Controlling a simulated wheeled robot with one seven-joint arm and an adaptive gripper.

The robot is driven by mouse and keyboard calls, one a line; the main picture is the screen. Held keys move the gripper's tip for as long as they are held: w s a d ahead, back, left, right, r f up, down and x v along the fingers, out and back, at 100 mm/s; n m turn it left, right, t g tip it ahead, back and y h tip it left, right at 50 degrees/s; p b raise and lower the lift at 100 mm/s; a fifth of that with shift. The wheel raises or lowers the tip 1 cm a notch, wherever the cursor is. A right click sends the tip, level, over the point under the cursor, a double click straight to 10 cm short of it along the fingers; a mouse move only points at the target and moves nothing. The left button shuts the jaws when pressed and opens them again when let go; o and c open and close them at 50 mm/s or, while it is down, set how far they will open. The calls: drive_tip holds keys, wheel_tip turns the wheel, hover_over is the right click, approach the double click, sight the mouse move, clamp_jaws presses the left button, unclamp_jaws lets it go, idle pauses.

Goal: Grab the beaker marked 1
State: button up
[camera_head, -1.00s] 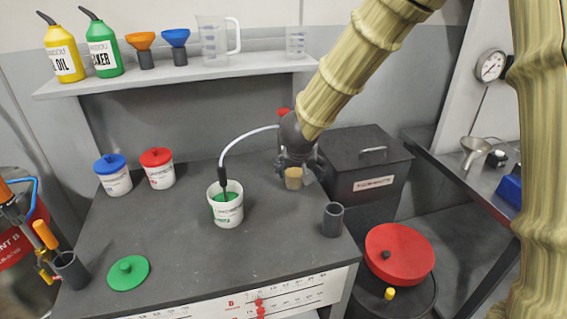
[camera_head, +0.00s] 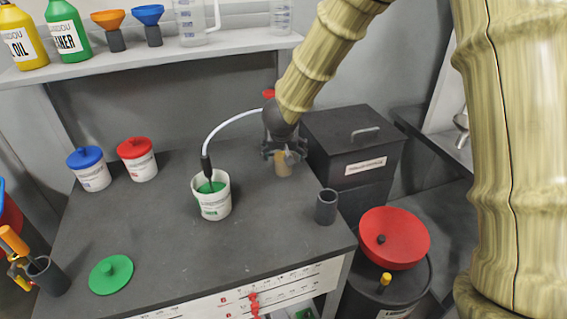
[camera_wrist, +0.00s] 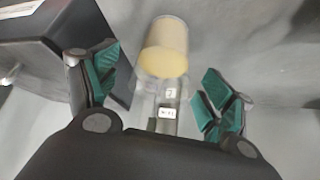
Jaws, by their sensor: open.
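A clear beaker with beige contents at its base (camera_head: 284,169) stands near the back right of the dark bench, partly hidden behind my gripper (camera_head: 284,154). In the wrist view the beaker (camera_wrist: 163,98) has small labels on its clear part; I cannot read the marking for sure. My gripper (camera_wrist: 157,100) is open, with one green-padded finger on each side of the beaker's clear part. Gaps show between the pads and the beaker.
A dark lidded box (camera_head: 352,145) stands close to the right of my gripper. A grey cup (camera_head: 326,207) is near the bench's right edge. A white tub (camera_head: 212,207) with green contents and a hose is to the left. The front middle of the bench is clear.

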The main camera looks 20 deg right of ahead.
drive_tip(key=shift+f, duration=0.45)
drive_tip(key=x, duration=0.4)
drive_tip(key=shift+w+a+r+b, duration=0.1)
drive_tip(key=shift+w+a+b, duration=0.05)
drive_tip(key=shift+b, duration=0.25)
drive_tip(key=shift+s+r, duration=0.2)
drive_tip(key=shift+w+f, duration=0.1)
drive_tip(key=c, duration=1.4)
drive_tip(key=shift+o, duration=0.2)
drive_tip(key=shift+r+p, duration=0.4)
drive_tip(key=shift+p, duration=0.15)
